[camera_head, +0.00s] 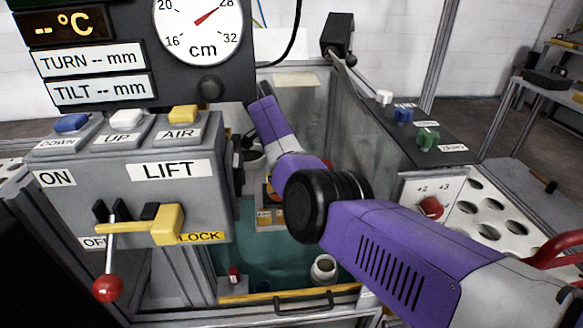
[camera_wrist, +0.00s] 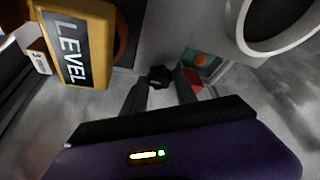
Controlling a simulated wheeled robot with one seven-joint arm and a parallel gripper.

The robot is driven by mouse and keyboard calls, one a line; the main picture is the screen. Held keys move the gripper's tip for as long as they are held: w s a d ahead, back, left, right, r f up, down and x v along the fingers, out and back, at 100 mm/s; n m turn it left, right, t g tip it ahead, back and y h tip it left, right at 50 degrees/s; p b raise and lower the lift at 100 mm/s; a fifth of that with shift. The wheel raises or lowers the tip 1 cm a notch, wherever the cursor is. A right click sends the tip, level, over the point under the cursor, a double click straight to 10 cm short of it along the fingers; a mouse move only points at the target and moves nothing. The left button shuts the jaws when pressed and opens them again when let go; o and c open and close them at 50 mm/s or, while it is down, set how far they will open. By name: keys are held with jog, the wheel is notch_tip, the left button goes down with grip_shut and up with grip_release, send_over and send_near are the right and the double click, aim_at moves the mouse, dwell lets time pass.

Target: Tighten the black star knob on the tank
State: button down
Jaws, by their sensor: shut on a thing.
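In the wrist view, the black star knob (camera_wrist: 160,76) shows at the middle, between the tips of my gripper's two dark fingers. My gripper (camera_wrist: 161,82) is shut on the knob. The finger contact is dark and partly blurred, so the knob's exact angle is hard to tell. In the head view, my purple arm reaches over the walled enclosure, and neither my fingers nor the knob can be made out there. I cannot tell which surface in the wrist view is the tank.
A yellow LEVEL block (camera_wrist: 78,45) stands at upper left in the wrist view, and a pale round rim (camera_wrist: 275,45) at upper right. In the head view, the grey LIFT panel (camera_head: 75,190) is left of my arm, and a white holed plate (camera_head: 480,240) is at right.

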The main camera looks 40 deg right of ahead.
jog(key=c, duration=1)
grip_release()
jog(key=shift+o, duration=0.2)
jog(key=v, duration=0.7)
jog(key=shift+r, duration=0.4)
jog(key=shift+a, duration=0.15)
